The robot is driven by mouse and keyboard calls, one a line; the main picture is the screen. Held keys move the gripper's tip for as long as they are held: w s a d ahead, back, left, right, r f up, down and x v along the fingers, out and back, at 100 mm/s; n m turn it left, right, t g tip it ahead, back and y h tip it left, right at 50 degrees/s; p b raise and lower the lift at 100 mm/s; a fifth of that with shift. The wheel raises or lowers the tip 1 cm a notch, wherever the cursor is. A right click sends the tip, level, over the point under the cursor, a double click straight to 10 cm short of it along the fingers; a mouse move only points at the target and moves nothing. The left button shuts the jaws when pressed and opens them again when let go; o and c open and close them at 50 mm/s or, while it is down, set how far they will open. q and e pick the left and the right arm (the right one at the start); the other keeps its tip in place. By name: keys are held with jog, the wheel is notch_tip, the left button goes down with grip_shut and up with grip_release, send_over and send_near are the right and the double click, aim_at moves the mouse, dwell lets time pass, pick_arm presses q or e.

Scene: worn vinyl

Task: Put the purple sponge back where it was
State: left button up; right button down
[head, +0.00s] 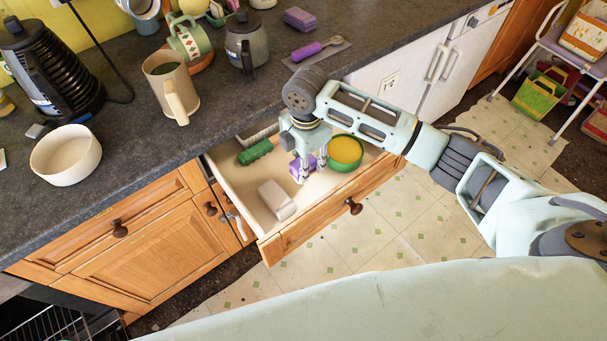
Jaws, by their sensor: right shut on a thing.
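My right gripper (303,175) reaches down into the open drawer (258,210). It is shut on a purple block that looks like the purple sponge (310,162). The fingers cover part of it, and I cannot tell whether it touches the drawer bottom. The block is just left of a green bowl with a yellow-orange inside (345,151). Another purple sponge-like block (299,18) lies at the back of the counter. My left gripper is not in view.
The drawer also holds a dark green ribbed object (255,152) and a pale beige block (277,199). The counter (232,107) above carries a beige pitcher (170,83), a white bowl (66,155) and a purple-handled utensil (316,48). Bare drawer floor shows between the items.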

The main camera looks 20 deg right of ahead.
notch_tip(320, 180, down, 2)
jog(key=shift+f, duration=2.15)
jog(key=c, duration=1.2)
grip_release()
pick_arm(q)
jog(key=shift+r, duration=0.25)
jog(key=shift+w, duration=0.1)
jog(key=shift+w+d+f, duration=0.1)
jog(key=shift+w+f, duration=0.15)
pick_arm(e)
notch_tip(320, 180, up, 12)
jog(key=shift+r, duration=0.15)
